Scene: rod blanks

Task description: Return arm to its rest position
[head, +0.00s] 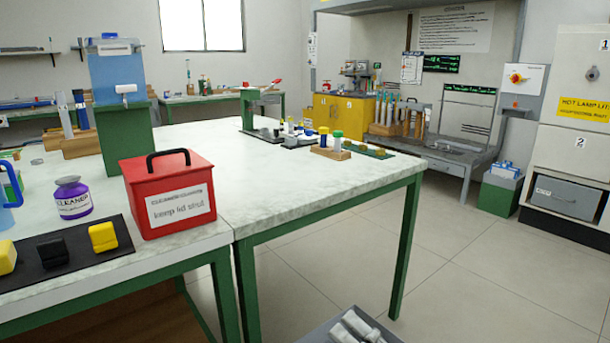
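Neither of my arms nor grippers shows in the head view, so I cannot see their pose or whether they hold anything. At the bottom edge, a grey open tray (316,332) is partly cut off by the frame. Pale grey rod-like pieces (356,325) lie in it.
A red lidded box (137,205), a purple cleaner jar (72,199) and a black mat (112,262) with blocks stand on the near-left bench. A marble-topped bench (290,190) extends behind.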

